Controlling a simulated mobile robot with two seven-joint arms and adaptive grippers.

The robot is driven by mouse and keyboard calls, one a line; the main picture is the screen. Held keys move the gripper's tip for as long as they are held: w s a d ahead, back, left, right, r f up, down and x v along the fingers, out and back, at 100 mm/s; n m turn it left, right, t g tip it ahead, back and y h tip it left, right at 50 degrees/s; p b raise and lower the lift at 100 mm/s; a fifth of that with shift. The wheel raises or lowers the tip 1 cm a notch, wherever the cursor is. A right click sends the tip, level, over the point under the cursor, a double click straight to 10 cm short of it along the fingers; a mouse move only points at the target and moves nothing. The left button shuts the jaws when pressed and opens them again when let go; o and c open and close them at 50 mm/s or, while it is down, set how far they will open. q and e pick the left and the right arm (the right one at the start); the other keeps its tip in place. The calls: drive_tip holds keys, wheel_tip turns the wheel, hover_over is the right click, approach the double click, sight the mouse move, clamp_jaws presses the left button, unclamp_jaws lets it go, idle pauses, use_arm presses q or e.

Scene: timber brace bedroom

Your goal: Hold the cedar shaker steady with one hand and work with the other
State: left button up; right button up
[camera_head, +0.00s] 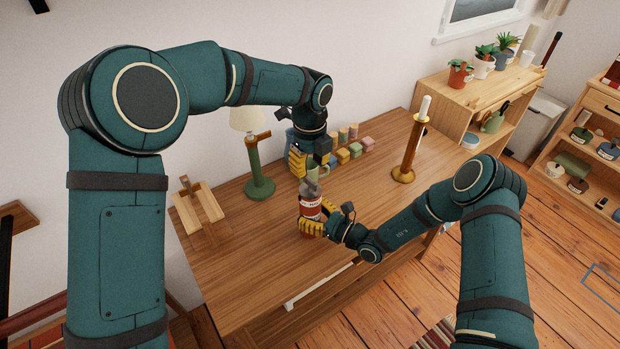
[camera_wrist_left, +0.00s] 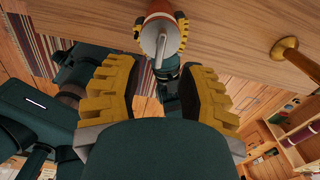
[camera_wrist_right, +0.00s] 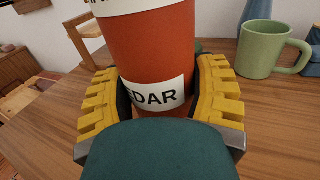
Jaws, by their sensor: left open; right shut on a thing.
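The cedar shaker (camera_head: 311,202) stands near the middle of the desk (camera_head: 265,262), with a red-orange body and white label bands. In the right wrist view the shaker (camera_wrist_right: 155,50) shows "DAR" on its lower label, between my right fingers. My right gripper (camera_head: 312,228) is shut on its lower body. My left gripper (camera_head: 310,163) is open and empty, above the shaker and pointing down. In the left wrist view the shaker's round grey top (camera_wrist_left: 158,38) lies beyond my left fingertips (camera_wrist_left: 158,82), apart from them.
A green mug (camera_wrist_right: 262,48) stands close behind the shaker. A green lamp (camera_head: 258,170), a wooden rack (camera_head: 198,207), several coloured blocks (camera_head: 355,148) and a brass candlestick (camera_head: 408,152) are also on the desk. The desk's front left is clear.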

sight(310, 179)
use_arm(q)
drive_tip(key=shift+f, duration=2.7)
clamp_jaws()
